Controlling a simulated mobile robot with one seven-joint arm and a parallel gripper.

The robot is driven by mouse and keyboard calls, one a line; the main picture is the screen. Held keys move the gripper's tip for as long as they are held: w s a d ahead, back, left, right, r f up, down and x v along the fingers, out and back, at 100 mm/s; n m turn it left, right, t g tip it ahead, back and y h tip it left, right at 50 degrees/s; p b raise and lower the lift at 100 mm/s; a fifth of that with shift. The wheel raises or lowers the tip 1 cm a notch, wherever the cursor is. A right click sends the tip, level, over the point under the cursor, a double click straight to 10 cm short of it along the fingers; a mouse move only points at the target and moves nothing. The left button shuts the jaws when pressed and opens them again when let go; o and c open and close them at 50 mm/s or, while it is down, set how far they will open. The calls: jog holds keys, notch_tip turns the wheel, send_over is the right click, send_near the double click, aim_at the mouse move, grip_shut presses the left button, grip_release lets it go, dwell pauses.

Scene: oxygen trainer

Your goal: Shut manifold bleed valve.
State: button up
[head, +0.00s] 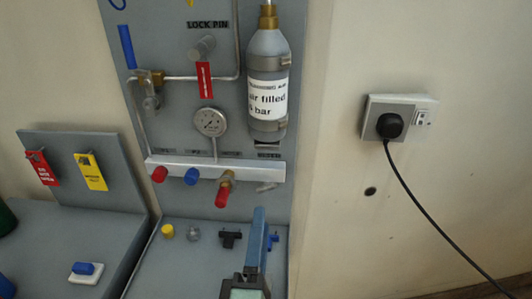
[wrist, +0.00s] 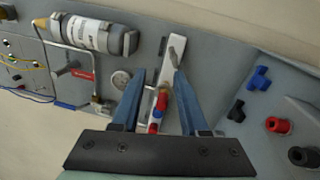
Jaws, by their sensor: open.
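The manifold (head: 215,168) is a pale bar across the grey panel, and it runs between my fingers in the wrist view (wrist: 171,75). At its right end, under a small label, a short silver lever (head: 266,187) sticks out, seemingly the bleed valve. It lies tilted close to level in the head view. In the wrist view the lever (wrist: 177,49) is just beyond my right fingertip. My gripper (head: 260,211) is below the manifold's right end. Its blue fingers (wrist: 159,72) are spread with nothing gripped. Whether a finger touches the panel cannot be told.
Red (head: 159,174) and blue (head: 191,176) caps and a brass fitting with a red cap (head: 223,195) hang along the manifold. Above are a gauge (head: 210,122) and a cylinder (head: 268,85). Loose caps and black fittings (head: 230,238) lie on the shelf below.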

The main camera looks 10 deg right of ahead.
aim_at(267, 190)
jog(key=w+d+n+p, duration=0.1)
jog(key=w+p, duration=0.1)
jog(key=w, duration=0.1)
jog(key=w+n+p, duration=0.2)
jog(key=w, duration=0.1)
jog(key=w+d+f+n+g+p, duration=0.1)
jog(key=w+p, duration=0.1)
jog(key=w, duration=0.1)
jog(key=shift+w+d+f+n+y+p, duration=0.1)
jog(key=shift+w+d+n+y+p, duration=0.2)
jog(key=shift+d+y, duration=0.1)
dwell(0.4)
grip_shut()
